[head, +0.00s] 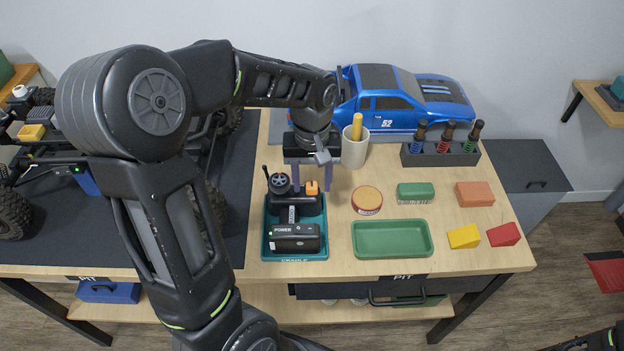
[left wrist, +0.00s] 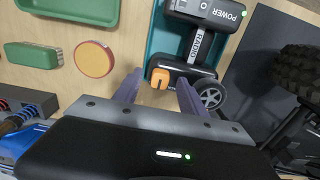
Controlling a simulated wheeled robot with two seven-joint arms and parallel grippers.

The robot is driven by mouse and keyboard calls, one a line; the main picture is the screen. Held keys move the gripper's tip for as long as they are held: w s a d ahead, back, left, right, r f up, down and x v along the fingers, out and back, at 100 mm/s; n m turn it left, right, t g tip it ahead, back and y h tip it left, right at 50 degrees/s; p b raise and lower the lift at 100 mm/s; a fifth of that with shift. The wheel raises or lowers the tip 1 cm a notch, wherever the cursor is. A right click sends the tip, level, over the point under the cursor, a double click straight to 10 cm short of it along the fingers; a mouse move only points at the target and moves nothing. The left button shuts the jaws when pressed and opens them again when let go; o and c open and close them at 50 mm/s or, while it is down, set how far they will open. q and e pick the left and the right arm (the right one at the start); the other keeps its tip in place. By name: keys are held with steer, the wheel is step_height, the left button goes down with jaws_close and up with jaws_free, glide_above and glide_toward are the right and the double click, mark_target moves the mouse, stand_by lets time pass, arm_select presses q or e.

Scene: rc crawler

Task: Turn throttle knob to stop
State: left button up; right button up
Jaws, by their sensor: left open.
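The radio transmitter (head: 291,213) stands in a teal cradle (head: 322,252) with a black POWER box at its front. Its orange throttle knob (head: 312,187) is at the top right, beside a black steering wheel (head: 279,183). My left gripper (head: 312,178) is open, its purple fingers pointing down over the transmitter's top. In the left wrist view the orange knob (left wrist: 160,78) shows between the two fingertips, with a gap on each side. The steering wheel (left wrist: 211,96) is close to one finger. I cannot tell if any finger touches. The right gripper's fingers do not show.
A cup (head: 355,152) with a yellow handle stands right behind the gripper. A blue car body (head: 400,98), a shock stand (head: 440,155), a round tin (head: 367,200), a green tray (head: 392,252) and coloured blocks are to the right. A crawler chassis (head: 75,155) is left.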

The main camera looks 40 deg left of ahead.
mark_target(312, 185)
arm_select(q)
step_height(312, 185, up, 8)
steer(key=shift+f, duration=0.1)
stand_by(0.4)
stand_by(0.4)
